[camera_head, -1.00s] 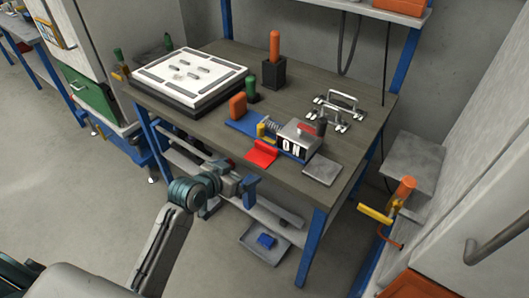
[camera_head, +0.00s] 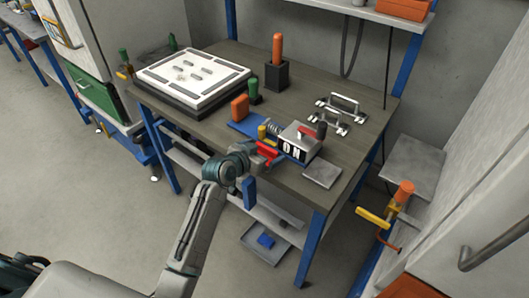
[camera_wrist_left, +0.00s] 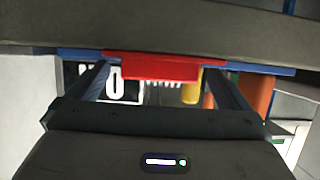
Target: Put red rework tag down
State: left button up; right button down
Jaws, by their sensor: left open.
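In the left wrist view the red tag (camera_wrist_left: 155,66) shows as a wide red strip just beyond my left gripper (camera_wrist_left: 160,82). The two fingers stand wide apart on either side of it, open. I cannot tell whether they touch the tag. My right gripper is not in view.
A blue base (camera_head: 243,126) with a yellow part (camera_head: 262,132) lies behind the tag. A grey plate (camera_head: 322,174) lies to its right, metal handles (camera_head: 335,110) farther back. A white fixture plate (camera_head: 190,75) fills the back left. A tray (camera_head: 265,243) sits below.

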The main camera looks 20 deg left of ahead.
aim_at(262, 146)
pick_arm(q)
jog(key=shift+w+d+f, duration=0.1)
jog(key=shift+w+f, duration=0.05)
jog(key=shift+w, duration=0.05)
jog(key=c, duration=1.1)
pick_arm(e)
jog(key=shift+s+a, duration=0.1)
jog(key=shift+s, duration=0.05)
pick_arm(q)
jog(key=shift+r, duration=0.6)
notch_tip(262, 146, up, 2)
jog(key=shift+r+b, duration=0.1)
jog(key=shift+b, duration=0.25)
jog(key=shift+s, duration=0.7)
jog(key=shift+s+a+r+b, duration=0.1)
jog(key=shift+s+r+b, duration=0.2)
jog(key=shift+s, duration=2.15)
jog(key=shift+s+a+r+b, duration=0.1)
jog(key=shift+s+r+b, duration=0.2)
jog(key=shift+s, duration=2.1)
jog(key=shift+s+a+r+b, duration=0.1)
jog(key=shift+s+r+b, duration=0.2)
jog(key=shift+s, duration=2.15)
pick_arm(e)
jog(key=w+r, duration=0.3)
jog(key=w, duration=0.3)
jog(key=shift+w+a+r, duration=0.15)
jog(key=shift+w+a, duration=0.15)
